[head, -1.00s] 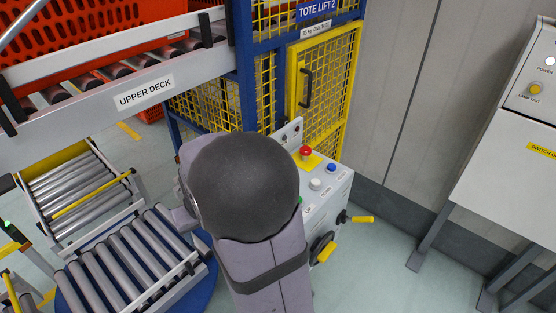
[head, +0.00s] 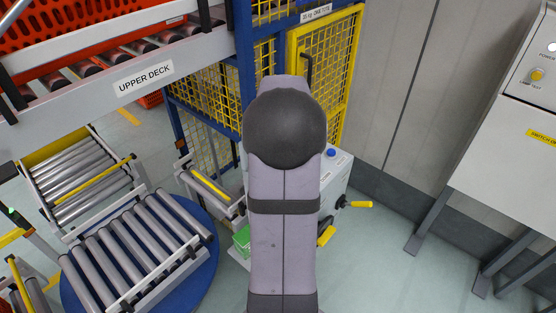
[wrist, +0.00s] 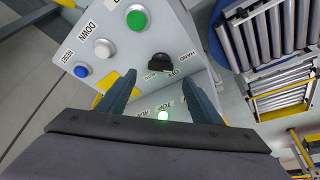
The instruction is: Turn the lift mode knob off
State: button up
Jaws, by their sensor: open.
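The black lift mode knob (wrist: 163,63) sits on the sloping face of the white control box (wrist: 185,25) in the wrist view. Small labels around it include HAND and OFF; I cannot tell for sure which one it points to. My gripper (wrist: 158,82) is open and empty, its two dark fingers reaching toward the panel with their tips just below the knob in the picture. The knob lies apart from the fingers, roughly between their lines. In the head view my arm covers most of the control box (head: 335,180), and the knob and gripper are hidden.
Near the knob are a green button (wrist: 137,19), a white DOWN button (wrist: 103,48) and a blue RESET button (wrist: 81,71). A yellow mesh gate (head: 335,70) stands behind; yellow-handled parts stick out from the box's right side.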

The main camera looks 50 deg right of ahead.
jog(key=shift+p+x, duration=1.05)
jog(key=shift+x, duration=2)
jog(key=shift+a, duration=0.1)
jog(key=c, duration=1.1)
